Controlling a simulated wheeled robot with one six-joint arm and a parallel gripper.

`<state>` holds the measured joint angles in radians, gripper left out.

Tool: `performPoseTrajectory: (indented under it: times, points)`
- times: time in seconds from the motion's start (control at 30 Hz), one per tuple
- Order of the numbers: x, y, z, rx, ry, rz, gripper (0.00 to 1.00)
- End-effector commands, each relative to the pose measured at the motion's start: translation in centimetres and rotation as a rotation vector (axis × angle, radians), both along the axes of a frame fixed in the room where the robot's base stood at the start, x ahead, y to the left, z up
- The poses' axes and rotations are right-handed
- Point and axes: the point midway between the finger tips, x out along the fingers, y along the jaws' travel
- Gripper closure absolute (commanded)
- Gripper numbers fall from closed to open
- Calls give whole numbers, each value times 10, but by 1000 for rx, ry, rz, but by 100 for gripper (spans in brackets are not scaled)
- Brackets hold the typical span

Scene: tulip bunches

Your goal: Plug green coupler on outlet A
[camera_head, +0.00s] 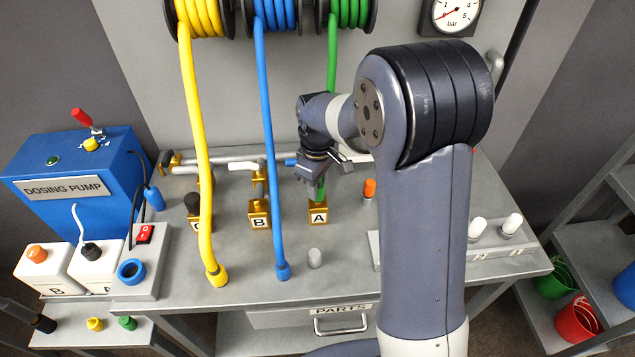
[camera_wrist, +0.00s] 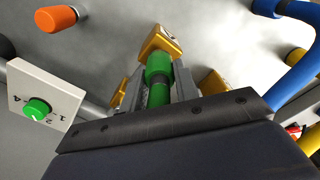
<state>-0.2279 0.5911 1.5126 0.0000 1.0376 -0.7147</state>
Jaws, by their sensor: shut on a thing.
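The green coupler (camera_wrist: 159,68) is between the fingers of my gripper (camera_wrist: 154,90), which is shut on it. In the wrist view its far end meets the brass block of an outlet (camera_wrist: 161,41); I cannot tell whether it is fully seated. In the head view my gripper (camera_head: 316,184) is right above outlet A (camera_head: 318,215), with a bit of the green coupler (camera_head: 320,193) showing between them. The green hose (camera_head: 333,55) comes down from its reel and passes behind my arm.
Outlet B (camera_head: 259,217) stands left of A. The blue hose (camera_head: 268,150) and yellow hose (camera_head: 196,150) hang to the bench, ending in couplers. An orange-capped part (camera_head: 369,189) is right of A. A grey peg (camera_head: 315,258) stands in front. The dosing pump (camera_head: 75,175) is at left.

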Motion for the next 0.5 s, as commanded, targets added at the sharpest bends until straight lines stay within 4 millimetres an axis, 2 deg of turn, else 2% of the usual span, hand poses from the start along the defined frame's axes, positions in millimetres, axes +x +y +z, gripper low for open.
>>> performPoseTrajectory:
  times: [0.5]
  points:
    - [0, 0, -14, 0, 1, 0, 94]
